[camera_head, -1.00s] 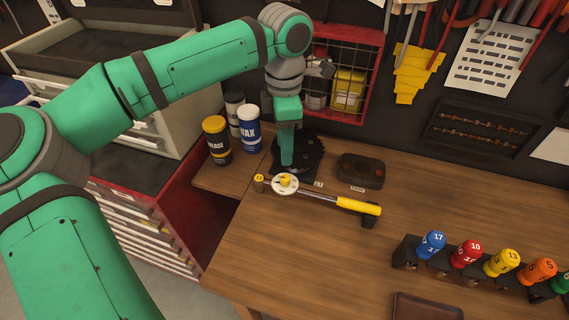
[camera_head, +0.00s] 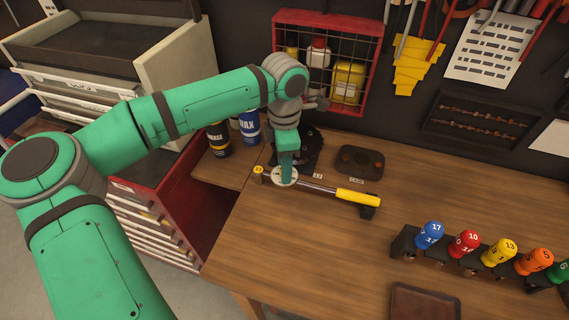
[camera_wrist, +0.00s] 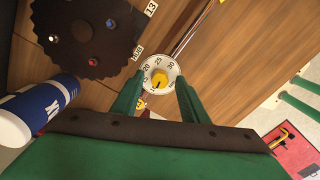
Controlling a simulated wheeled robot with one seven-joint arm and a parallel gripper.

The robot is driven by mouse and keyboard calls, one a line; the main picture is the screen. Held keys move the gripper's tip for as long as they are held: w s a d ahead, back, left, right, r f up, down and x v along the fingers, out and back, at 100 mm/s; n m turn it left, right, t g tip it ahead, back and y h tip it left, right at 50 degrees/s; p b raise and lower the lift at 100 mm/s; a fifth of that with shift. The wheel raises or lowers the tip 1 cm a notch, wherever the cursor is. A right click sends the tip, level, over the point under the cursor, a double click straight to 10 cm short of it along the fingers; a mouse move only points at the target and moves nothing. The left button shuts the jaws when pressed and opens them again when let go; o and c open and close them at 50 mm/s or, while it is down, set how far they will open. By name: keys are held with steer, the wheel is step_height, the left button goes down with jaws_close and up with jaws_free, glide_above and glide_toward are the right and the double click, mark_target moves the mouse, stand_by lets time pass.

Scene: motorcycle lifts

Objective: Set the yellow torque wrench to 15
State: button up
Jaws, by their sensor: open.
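The yellow torque wrench (camera_head: 357,197) lies on the wooden workbench, with its yellow handle to the right and a round white dial at its left part. In the wrist view the dial (camera_wrist: 173,71) shows numbers including 20, 25 and 30, with a yellow knob (camera_wrist: 159,79) in its centre. I cannot tell surely which number the knob points at. My gripper (camera_head: 287,181) is over the dial and hides the knob in the head view. In the wrist view my gripper (camera_wrist: 159,88) is open, with one finger on each side of the knob.
A dark toothed disc (camera_wrist: 85,35) lies behind the dial. Blue wax (camera_head: 249,126) and dark grease (camera_head: 218,139) containers stand to the left. A small dark tray (camera_head: 360,162) lies behind the wrench. A rack of numbered coloured handles (camera_head: 405,243) is at the right.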

jaws_close()
steer(key=shift+m, duration=0.3)
steer(key=m, duration=0.9)
stand_by(0.6)
steer(key=shift+d, duration=0.1)
jaws_free()
